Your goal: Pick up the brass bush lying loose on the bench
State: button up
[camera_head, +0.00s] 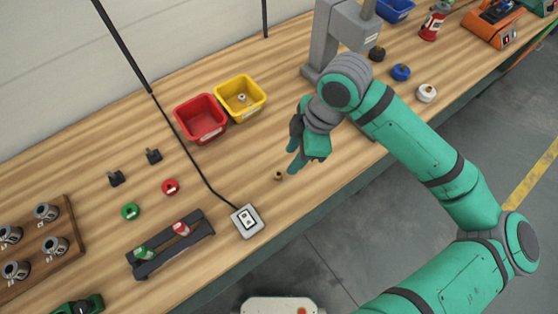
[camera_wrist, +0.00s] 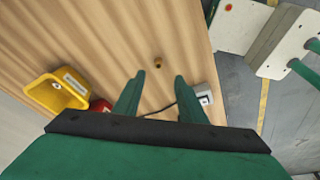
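The brass bush (camera_head: 278,176) is a small brown-gold ring lying loose on the wooden bench (camera_head: 330,185), near its front edge. In the wrist view the bush (camera_wrist: 158,62) lies on the bare wood beyond the fingertips, roughly in line with the gap between them. My gripper (camera_head: 293,168) hangs above the bench, close to the bush in the head view. In the wrist view my gripper (camera_wrist: 157,80) has its two green fingers apart with nothing between them. The bush is in plain sight in both views and not touched.
A red bin (camera_head: 201,119) and a yellow bin (camera_head: 241,97) stand behind the bush. A grey switch box (camera_head: 247,221) with a black cable sits to its left. A grey press (camera_head: 335,40) stands at the back right. The wood around the bush is clear.

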aim_at(279, 174)
jog(key=shift+w+x, duration=0.1)
jog(key=shift+x, duration=2.55)
jog(key=shift+w+x, duration=0.15)
jog(key=shift+x, duration=2.5)
jog(key=shift+a+r, duration=0.1)
jog(key=shift+a, duration=0.05)
grip_shut()
